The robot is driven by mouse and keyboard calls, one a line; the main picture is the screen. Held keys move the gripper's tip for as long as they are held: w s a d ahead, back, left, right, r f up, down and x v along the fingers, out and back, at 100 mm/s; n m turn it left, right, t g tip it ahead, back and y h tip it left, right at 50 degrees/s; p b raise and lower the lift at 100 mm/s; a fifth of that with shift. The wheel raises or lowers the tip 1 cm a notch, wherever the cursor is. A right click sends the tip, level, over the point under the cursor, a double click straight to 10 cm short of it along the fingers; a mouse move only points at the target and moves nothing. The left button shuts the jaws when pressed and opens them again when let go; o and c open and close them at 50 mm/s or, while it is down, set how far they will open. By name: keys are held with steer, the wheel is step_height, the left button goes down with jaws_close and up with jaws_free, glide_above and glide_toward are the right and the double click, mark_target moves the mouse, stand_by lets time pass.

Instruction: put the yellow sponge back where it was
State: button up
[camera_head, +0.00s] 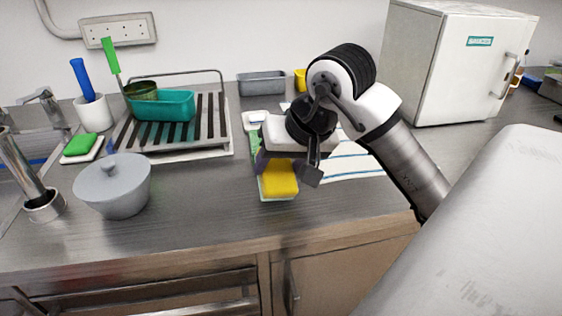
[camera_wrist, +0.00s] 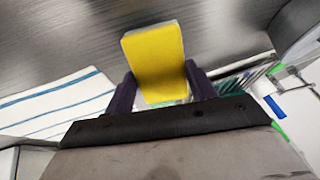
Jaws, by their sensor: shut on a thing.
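The yellow sponge (camera_head: 279,179) is between the fingers of my gripper (camera_head: 279,166), over the counter near its front edge. My gripper is shut on it. In the wrist view the sponge (camera_wrist: 155,60) sticks out past the two dark purple fingers of my gripper (camera_wrist: 160,80). A pale edge shows along the sponge's lower side in the head view. I cannot tell whether it belongs to the sponge or to a dish under it, nor whether the sponge touches the counter. My gripper hides the sponge's far end.
A green sponge (camera_head: 80,144) lies on a white dish by the sink. A grey lidded pot (camera_head: 113,186) stands front left, with a drying rack (camera_head: 222,142) behind. A striped cloth (camera_head: 350,160) lies right of my gripper. Counter between pot and gripper is clear.

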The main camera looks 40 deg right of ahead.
steer(key=shift+f, duration=0.15)
steer(key=o, duration=1)
steer(key=shift+o, duration=0.2)
steer(key=shift+s+r, duration=0.15)
steer(key=shift+r, duration=0.3)
steer(key=v, duration=1.1)
steer(key=shift+r, duration=0.2)
steer(key=shift+s, duration=0.1)
